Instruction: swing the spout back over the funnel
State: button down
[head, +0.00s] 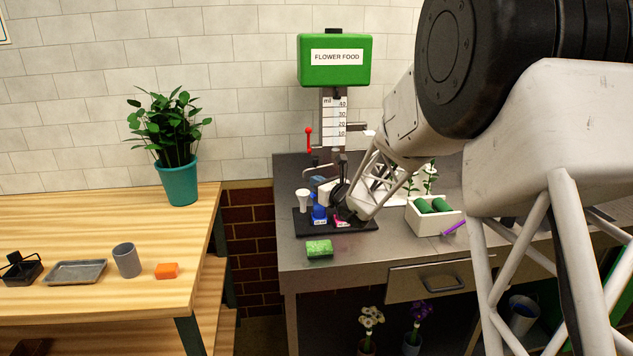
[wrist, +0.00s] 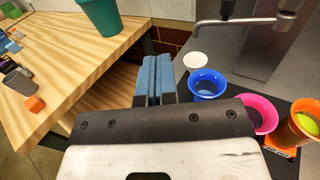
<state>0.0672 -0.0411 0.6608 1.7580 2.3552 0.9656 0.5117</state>
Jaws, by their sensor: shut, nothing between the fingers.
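The spout (wrist: 240,22) is a thin bent metal pipe in the wrist view. It reaches left from the metal stand and its tip turns down at the left end. In the picture the tip is above a white round-topped piece (wrist: 196,59); I cannot tell whether it is directly over it. A blue funnel-shaped cup (wrist: 207,85) is nearer, with a pink one (wrist: 257,112) and an orange one (wrist: 303,122) to its right. My gripper (wrist: 157,62) is shut and empty, left of the blue cup and apart from the spout. In the head view my wrist hides part of this area.
The green flower food dispenser (head: 335,60) stands at the back with a red lever (head: 308,139). A dark mat (head: 305,229) lies in front. A wooden table (head: 100,218) stands left across a gap.

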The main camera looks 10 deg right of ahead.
dwell(0.4)
send_near(317, 162)
jog(key=v, duration=0.7)
jog(key=shift+w+a, duration=0.1)
jog(key=shift+w, duration=0.15)
jog(key=shift+w+a+f, duration=0.1)
jog(key=x, duration=1.3)
jog(key=shift+w+a, duration=0.15)
jog(key=shift+w, duration=0.15)
jog(key=shift+w+a, duration=0.1)
jog(key=shift+w+a, duration=0.25)
jog(key=shift+w, duration=0.1)
jog(key=shift+w+a, duration=0.2)
jog(key=shift+w, duration=0.1)
jog(key=shift+a, duration=0.1)
